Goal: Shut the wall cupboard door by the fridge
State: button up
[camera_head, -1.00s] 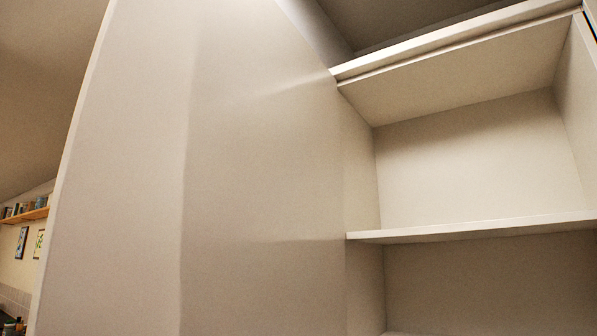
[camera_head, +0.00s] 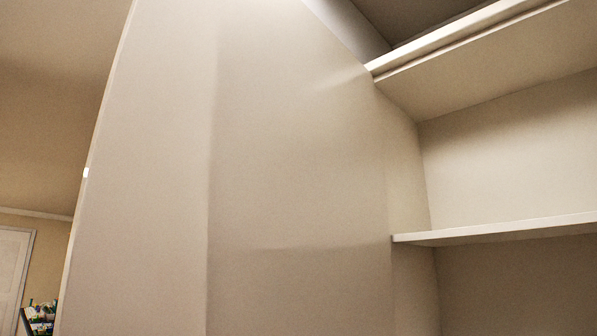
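The wall cupboard door (camera_head: 290,170) is a large plain off-white panel that fills the middle of the head view. It stands open, swung out to the left of the cupboard. A small bright spot (camera_head: 86,172) shows on its left edge; I cannot tell what it is. The open cupboard (camera_head: 510,170) is at the right, with a shelf (camera_head: 500,230) across it and a top board (camera_head: 470,40). The visible part of its inside is empty. My gripper is not in view, and the fridge cannot be made out.
At the far left, beyond the door's edge, are a pale room door (camera_head: 12,270) and a small cluster of colourful items (camera_head: 40,315). The ceiling (camera_head: 50,100) is above. The cupboard door hides much of the room behind it.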

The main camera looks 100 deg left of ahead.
aim_at(233, 184)
jog(key=z, duration=0.05)
jog(key=k, duration=2.05)
jog(key=u, duration=1.75)
jog(key=i, duration=0.65)
jog(key=u, duration=0.05)
